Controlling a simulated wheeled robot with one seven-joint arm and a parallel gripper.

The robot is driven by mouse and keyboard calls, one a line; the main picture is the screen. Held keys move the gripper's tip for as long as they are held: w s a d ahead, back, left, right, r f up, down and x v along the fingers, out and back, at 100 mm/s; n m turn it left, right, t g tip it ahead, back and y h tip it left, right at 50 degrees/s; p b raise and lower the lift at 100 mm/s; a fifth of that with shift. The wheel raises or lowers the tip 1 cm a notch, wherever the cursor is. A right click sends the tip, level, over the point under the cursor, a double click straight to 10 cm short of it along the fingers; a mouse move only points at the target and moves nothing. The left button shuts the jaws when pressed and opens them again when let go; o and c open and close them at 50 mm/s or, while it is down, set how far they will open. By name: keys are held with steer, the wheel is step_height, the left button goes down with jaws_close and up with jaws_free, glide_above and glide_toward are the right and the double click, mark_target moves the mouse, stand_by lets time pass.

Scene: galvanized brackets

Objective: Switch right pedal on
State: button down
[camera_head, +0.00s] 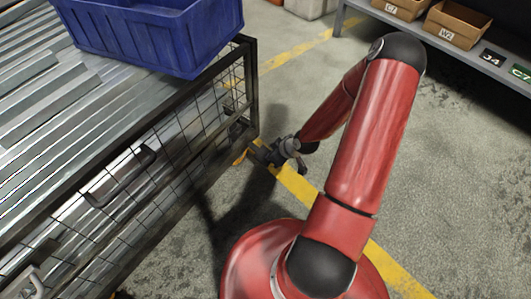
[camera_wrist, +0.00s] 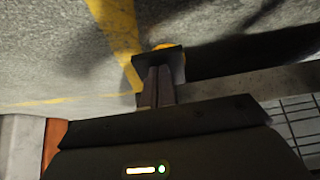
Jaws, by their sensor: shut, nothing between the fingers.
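The right pedal (camera_head: 241,157) shows as a small orange piece low at the right corner of the wire-mesh cart (camera_head: 190,140). In the wrist view a bit of orange (camera_wrist: 164,46) shows just beyond the fingertips, mostly hidden. My gripper (camera_head: 260,150) is low beside that corner, close to the pedal. In the wrist view my gripper (camera_wrist: 158,70) has its fingers together, with nothing held between them. I cannot tell whether the fingertips touch the pedal, or whether the pedal is up or down.
The cart bears long metal profiles (camera_head: 40,120) and a blue crate (camera_head: 150,35). Another orange piece (camera_head: 122,294) shows at the lower picture edge. A shelf (camera_head: 470,60) with cardboard boxes stands at the upper right.

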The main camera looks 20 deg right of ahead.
steer(key=shift+f, duration=0.6)
steer(key=shift+f+b, duration=0.2)
steer(key=shift+b, duration=0.1)
